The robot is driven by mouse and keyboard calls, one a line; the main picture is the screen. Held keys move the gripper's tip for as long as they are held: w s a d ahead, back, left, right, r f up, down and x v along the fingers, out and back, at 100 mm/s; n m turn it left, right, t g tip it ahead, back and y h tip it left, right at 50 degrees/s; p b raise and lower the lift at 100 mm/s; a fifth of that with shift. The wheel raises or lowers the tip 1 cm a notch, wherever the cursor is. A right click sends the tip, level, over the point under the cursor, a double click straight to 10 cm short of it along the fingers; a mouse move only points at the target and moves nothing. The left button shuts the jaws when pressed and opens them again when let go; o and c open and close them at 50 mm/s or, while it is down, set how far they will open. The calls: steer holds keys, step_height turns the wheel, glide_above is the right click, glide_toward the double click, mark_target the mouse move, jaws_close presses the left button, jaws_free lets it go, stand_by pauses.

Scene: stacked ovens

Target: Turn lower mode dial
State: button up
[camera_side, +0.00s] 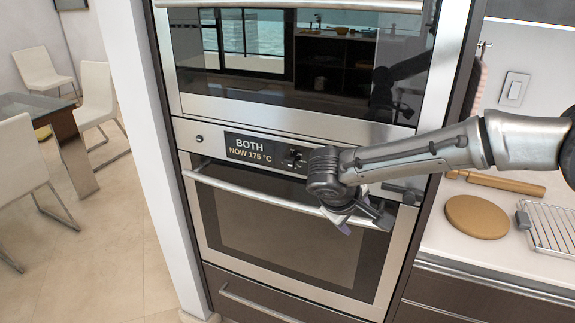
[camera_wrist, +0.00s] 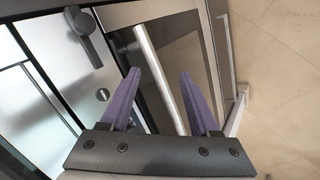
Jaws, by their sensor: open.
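The lower oven's control panel (camera_side: 218,152) has a display (camera_side: 258,150) reading "BOTH NOW 175 °C". A dark lever-shaped dial (camera_side: 403,194) sticks out at the panel's right end; it also shows at the upper left in the wrist view (camera_wrist: 84,32). A small round knob (camera_side: 199,138) is at the panel's left end. No label shows which is the mode dial. My gripper (camera_wrist: 160,72) is open and empty, its purple fingers apart. In the side view it is in front of the lower oven, left of the lever-shaped dial and apart from it.
The lower oven's bar handle (camera_side: 250,194) runs below the panel; in the wrist view the bar (camera_wrist: 158,75) appears between my fingers. The upper oven (camera_side: 290,70) is above. A counter with a round board (camera_side: 476,217) and wire rack (camera_side: 550,228) is at right.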

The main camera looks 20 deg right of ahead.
steer(key=w+a+f+m+t+h, duration=0.4)
steer(key=w+a, duration=0.4)
steer(key=a, duration=0.4)
steer(key=m+t+h, duration=0.2)
steer(key=m+t, duration=0.3)
steer(key=m, duration=0.4)
glide_toward(288, 164)
steer(key=x, duration=0.9)
steer(key=shift+w, duration=0.15)
jaws_close()
